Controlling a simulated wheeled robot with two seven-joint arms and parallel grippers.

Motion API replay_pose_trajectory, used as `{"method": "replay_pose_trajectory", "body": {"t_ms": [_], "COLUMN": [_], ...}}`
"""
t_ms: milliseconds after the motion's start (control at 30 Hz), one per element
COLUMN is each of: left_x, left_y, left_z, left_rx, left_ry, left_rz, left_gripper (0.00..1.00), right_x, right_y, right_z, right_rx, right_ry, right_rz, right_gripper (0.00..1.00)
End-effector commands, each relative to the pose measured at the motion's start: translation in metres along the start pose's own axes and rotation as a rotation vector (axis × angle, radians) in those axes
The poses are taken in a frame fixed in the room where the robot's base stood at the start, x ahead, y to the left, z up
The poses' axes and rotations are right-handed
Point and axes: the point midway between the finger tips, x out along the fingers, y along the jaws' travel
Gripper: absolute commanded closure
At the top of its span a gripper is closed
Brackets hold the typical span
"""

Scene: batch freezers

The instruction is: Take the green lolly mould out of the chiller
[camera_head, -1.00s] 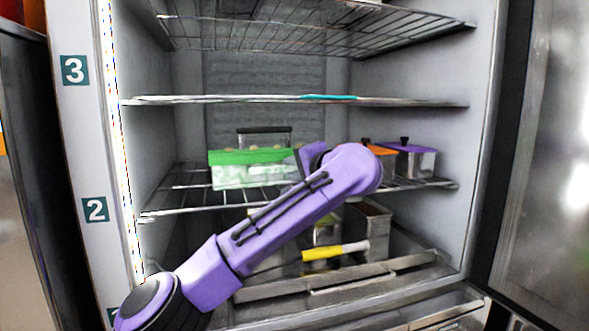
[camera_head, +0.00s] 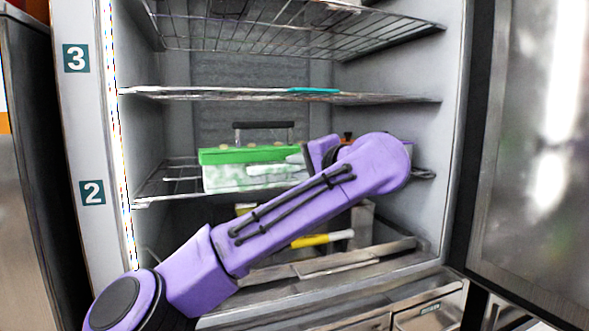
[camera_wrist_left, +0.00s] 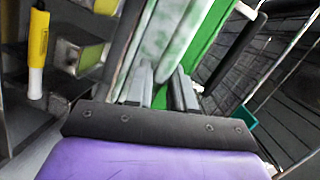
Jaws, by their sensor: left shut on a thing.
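The green lolly mould (camera_head: 250,155) has a green top, a pale translucent body and a black handle bar rising above it. It is level at the middle rack of the chiller (camera_head: 455,150), toward the rack's front; I cannot tell whether it still touches the wires. My left gripper (camera_head: 303,157) reaches in from the right side of the mould and is shut on its right end. In the left wrist view, the fingers (camera_wrist_left: 165,88) meet the mould (camera_wrist_left: 185,40), whose far part runs out of the picture. My right gripper is not in view.
A wire rack (camera_head: 230,95) with a teal item (camera_head: 314,91) is above the mould. A yellow-handled tool (camera_head: 322,240) and steel bins lie below. My arm mostly hides small lidded boxes at right. The open door (camera_head: 530,160) stands at right; the left wall (camera_head: 135,100) is close.

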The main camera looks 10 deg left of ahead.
Motion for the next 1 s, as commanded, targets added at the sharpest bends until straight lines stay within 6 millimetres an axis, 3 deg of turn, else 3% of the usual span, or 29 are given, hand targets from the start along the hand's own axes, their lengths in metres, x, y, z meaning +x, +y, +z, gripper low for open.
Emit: {"method": "replay_pose_trajectory", "body": {"t_ms": [333,367,433,767,1000], "left_x": [-0.002,-0.002,-0.002,-0.006,-0.05], "left_y": [0.001,0.001,0.0,0.0,0.001], "left_z": [0.0,0.0,0.0,0.0,0.0], "left_rx": [-0.002,-0.002,-0.002,-0.001,-0.002], "left_ry": [-0.001,-0.001,-0.001,0.0,0.002], "left_rz": [0.002,0.002,0.001,-0.001,-0.004], "left_gripper": [1.0,0.71,0.48,0.47,0.47], "right_x": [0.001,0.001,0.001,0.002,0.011], "right_y": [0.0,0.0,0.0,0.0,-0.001], "right_z": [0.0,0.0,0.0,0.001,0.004], "right_rx": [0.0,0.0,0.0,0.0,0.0], "right_ry": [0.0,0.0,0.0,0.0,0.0], "right_rz": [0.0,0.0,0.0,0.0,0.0], "right_gripper": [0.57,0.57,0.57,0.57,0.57]}}
